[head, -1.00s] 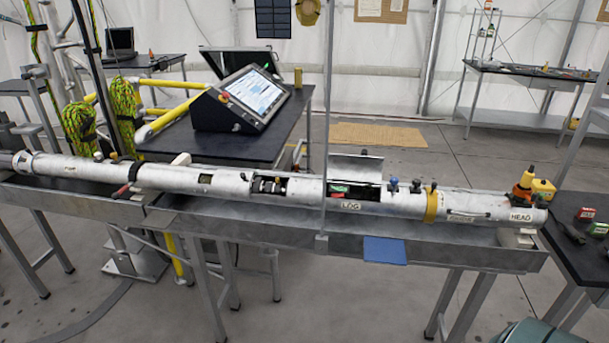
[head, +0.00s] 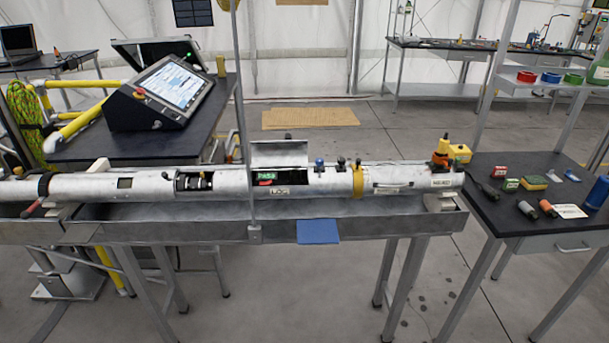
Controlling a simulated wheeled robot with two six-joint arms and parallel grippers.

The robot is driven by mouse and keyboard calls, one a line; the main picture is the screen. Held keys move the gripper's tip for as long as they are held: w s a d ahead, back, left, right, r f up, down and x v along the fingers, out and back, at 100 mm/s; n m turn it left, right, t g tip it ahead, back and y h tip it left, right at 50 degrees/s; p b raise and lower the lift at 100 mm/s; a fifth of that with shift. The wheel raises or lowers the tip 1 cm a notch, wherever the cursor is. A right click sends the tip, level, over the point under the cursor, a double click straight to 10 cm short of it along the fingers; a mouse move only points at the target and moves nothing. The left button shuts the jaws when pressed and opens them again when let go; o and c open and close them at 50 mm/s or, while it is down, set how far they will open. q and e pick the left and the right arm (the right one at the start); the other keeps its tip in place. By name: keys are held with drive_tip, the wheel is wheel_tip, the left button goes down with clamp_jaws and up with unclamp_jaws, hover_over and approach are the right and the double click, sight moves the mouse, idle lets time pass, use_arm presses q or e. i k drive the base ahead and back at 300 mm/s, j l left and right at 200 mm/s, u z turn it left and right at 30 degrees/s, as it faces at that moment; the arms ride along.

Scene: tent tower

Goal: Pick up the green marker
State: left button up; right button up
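I cannot make out a clear green marker in the head view. Two short dark cylinders lie on the black table at the right: one with a grey end (head: 527,210) and one with an orange end (head: 548,208). Green shows on a small box (head: 511,185) on that table, on a roll (head: 573,79) on the shelf above, and on a small lit panel (head: 266,176) inside the open tube. Neither of my grippers is in view.
A long silver tube (head: 340,184) lies in a metal trough (head: 380,222) across the front. The black table (head: 485,163) also holds a red box (head: 500,171), a sponge (head: 533,182) and a blue cylinder (head: 598,193). Open floor (head: 400,140) lies behind the tube.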

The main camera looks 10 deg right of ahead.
sight(511, 185)
drive_tip(key=z, duration=1.45)
